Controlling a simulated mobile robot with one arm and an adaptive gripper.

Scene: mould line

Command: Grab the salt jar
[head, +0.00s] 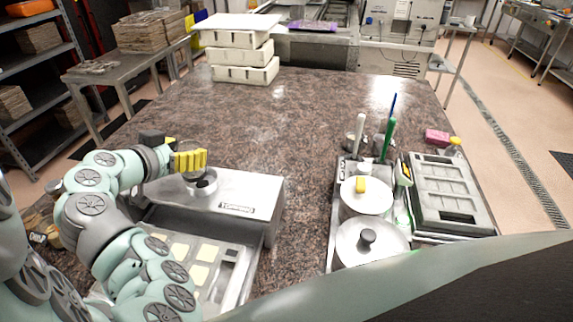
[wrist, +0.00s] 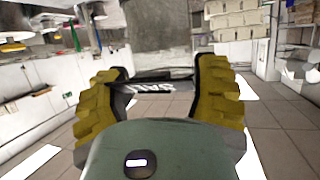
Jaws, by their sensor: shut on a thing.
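My gripper (head: 190,160) has yellow ribbed fingers and is above the steel machine on the left of the granite table. In the wrist view, which looks upside down, the fingers of my gripper (wrist: 160,85) are shut on the salt jar (wrist: 150,87) from both sides. Only a dark band with upside-down white letters shows clearly on the jar; the rest is blurred or hidden. In the head view the fingers hide most or all of the jar. A grey round part (head: 203,182) shows just below them; I cannot tell whether it belongs to the machine.
The steel machine (head: 240,195) is under my gripper. Two lidded pots (head: 372,243) and a grey panel (head: 447,190) are at the right. Upright pens (head: 388,140) stand behind the pots. White stacked trays (head: 240,55) are at the far end. The table's middle is clear.

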